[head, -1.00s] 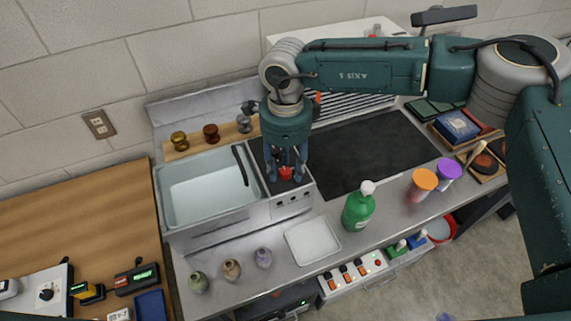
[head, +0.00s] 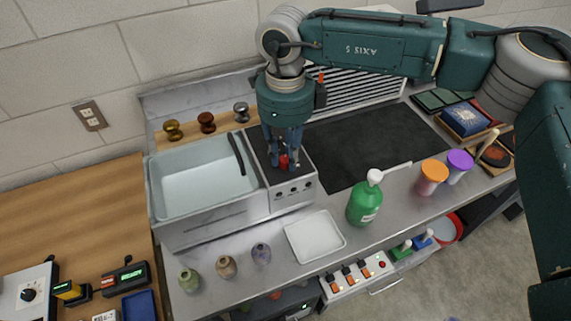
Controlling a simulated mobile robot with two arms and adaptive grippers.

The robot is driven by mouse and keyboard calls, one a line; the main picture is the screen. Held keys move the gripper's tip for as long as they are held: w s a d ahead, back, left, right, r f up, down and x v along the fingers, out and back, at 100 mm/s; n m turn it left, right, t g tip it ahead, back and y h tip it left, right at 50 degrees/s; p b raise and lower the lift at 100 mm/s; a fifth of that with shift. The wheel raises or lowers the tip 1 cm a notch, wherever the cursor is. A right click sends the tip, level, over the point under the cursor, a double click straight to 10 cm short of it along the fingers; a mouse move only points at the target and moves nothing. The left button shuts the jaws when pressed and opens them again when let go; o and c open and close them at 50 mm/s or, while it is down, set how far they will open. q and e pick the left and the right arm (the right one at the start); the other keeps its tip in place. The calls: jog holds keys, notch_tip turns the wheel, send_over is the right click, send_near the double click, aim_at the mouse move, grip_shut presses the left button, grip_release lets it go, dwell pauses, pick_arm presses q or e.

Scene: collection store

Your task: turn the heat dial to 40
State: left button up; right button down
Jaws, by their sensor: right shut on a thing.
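My right gripper (head: 284,158) points down over the dark top of the grey control unit (head: 292,202) beside the basin. It is shut on a small red knob (head: 284,163), of which only a little shows between the fingers. Three small dark round controls (head: 293,189) sit on the unit's front face. No scale or pointer is readable, so I cannot tell the setting or which control is the heat dial. Another black dial (head: 29,294) is on a white box at the lower left. My left gripper is not in view.
A pale basin (head: 160,222) with a black handle adjoins the unit on the left. A green bottle (head: 363,207), a white tray (head: 314,237) and several small vases (head: 261,254) stand along the front. A switch panel (head: 357,279) is below the counter edge. Three knobbed stamps (head: 207,122) stand behind.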

aim_at(285, 159)
jog(key=m+b, duration=0.4)
jog(key=b, duration=0.1)
jog(key=shift+w+f+m, duration=0.1)
jog(key=shift+f+m, duration=0.05)
jog(key=shift+m, duration=0.15)
jog(key=shift+r+m+b, duration=0.25)
jog(key=shift+m+b, duration=1.25)
jog(key=c, duration=1.5)
grip_release()
notch_tip(285, 159, up, 12)
